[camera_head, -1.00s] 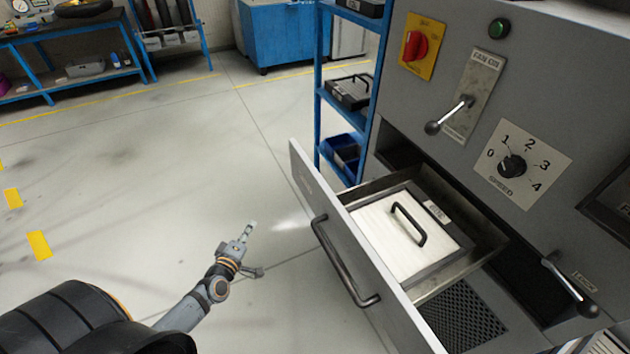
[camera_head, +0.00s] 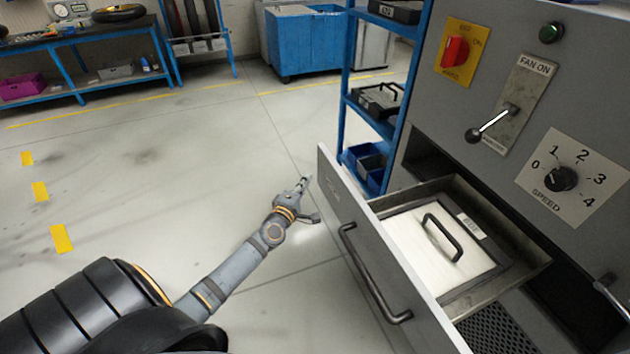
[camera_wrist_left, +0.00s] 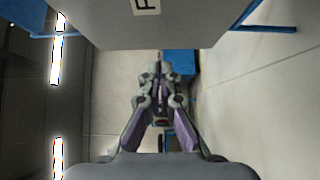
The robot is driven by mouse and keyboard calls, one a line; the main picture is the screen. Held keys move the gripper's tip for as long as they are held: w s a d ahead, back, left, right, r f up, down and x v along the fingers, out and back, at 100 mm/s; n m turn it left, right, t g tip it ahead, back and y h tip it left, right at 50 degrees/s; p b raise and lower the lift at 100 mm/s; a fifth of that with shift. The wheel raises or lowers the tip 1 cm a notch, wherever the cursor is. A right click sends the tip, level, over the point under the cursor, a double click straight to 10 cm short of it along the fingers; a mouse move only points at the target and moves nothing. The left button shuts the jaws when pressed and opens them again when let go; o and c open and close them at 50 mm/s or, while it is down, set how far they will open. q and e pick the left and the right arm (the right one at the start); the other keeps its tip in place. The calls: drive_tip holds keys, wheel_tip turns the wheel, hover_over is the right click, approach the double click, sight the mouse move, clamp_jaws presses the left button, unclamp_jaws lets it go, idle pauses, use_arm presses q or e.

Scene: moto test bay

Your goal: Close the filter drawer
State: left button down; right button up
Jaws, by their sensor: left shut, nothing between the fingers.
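The filter drawer (camera_head: 345,215) stands pulled out of the grey cabinet, its front panel facing left with a dark bar handle (camera_head: 372,275). Inside it lies a white filter (camera_head: 418,245) with a black handle. My left gripper (camera_head: 307,182) is shut and empty, just left of the drawer front near its far end. I see no clear contact between them. In the left wrist view, the gripper (camera_wrist_left: 160,120) points toward a grey panel (camera_wrist_left: 100,22) with a partly cut-off label, probably the drawer front. My right gripper is not in view.
The grey cabinet (camera_head: 500,165) carries a red switch (camera_head: 456,51), a fan lever (camera_head: 492,124) and a speed dial (camera_head: 562,179). A blue shelf rack (camera_head: 352,75) stands behind the drawer. The floor (camera_head: 150,200) to the left is open.

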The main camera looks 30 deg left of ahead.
use_arm(q)
drive_tip(key=shift+w+d, duration=0.7)
drive_tip(key=shift+w, duration=0.25)
drive_tip(key=shift+w+d, duration=0.25)
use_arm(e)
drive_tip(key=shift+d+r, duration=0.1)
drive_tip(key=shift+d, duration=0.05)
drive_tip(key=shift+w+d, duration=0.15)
